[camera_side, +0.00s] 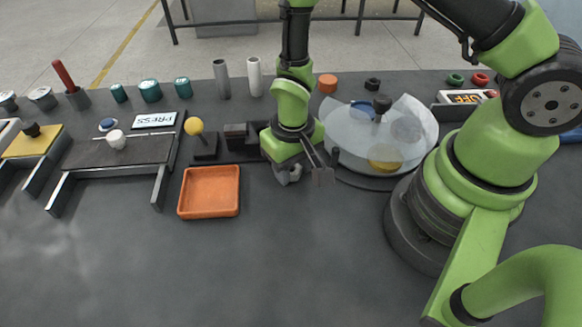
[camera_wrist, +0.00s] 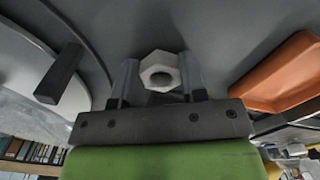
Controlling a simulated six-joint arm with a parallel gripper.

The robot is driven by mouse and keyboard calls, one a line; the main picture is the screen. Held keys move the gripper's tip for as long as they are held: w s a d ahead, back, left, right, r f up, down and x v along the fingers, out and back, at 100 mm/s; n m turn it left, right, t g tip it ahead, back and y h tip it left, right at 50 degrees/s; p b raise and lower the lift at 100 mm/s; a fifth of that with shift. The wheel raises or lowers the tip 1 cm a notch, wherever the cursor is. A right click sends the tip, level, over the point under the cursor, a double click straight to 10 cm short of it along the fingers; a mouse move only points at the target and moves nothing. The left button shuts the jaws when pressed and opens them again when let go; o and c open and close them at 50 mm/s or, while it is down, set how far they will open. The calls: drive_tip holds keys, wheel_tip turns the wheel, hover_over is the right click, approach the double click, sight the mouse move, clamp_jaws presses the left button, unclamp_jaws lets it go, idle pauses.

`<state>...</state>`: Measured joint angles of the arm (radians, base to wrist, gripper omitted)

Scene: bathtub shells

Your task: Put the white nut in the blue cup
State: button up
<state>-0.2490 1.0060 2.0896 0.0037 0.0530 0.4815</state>
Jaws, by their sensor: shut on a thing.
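My gripper (camera_side: 304,177) hangs low over the dark table, between the orange tray and the clear dome. In the wrist view its two fingers (camera_wrist: 159,64) stand on either side of the white nut (camera_wrist: 147,74), a hexagonal ring with a round hole, and are shut on it. In the side view the nut is hard to make out by the fingers. A blue object (camera_side: 361,108), perhaps the blue cup, shows through or behind the clear dome (camera_side: 345,150), right of my gripper. Its shape is unclear.
The orange tray (camera_side: 182,212) looks empty. The dome has a dark knob (camera_side: 382,103) and a yellow item (camera_side: 384,164) shows through it. The front table is clear.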

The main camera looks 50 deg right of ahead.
drive_tip(key=w+d+r+n, duration=0.1)
drive_tip(key=d+r+n, duration=0.15)
drive_tip(key=r, duration=0.65)
drive_tip(key=w+d+r+n, duration=0.1)
drive_tip(key=d+r, duration=0.3)
drive_tip(key=r, duration=0.5)
drive_tip(key=m, duration=0.4)
hover_over(369, 104)
drive_tip(key=a, duration=0.3)
wheel_tip(369, 104, down, 5)
drive_tip(key=shift+n, duration=0.25)
drive_tip(key=f, duration=0.6)
drive_tip(key=s+f, duration=0.1)
drive_tip(key=f, duration=0.2)
drive_tip(key=shift+a+f, duration=0.1)
drive_tip(key=shift+f, duration=0.2)
drive_tip(key=shift+f, duration=0.5)
drive_tip(key=shift+f, duration=0.1)
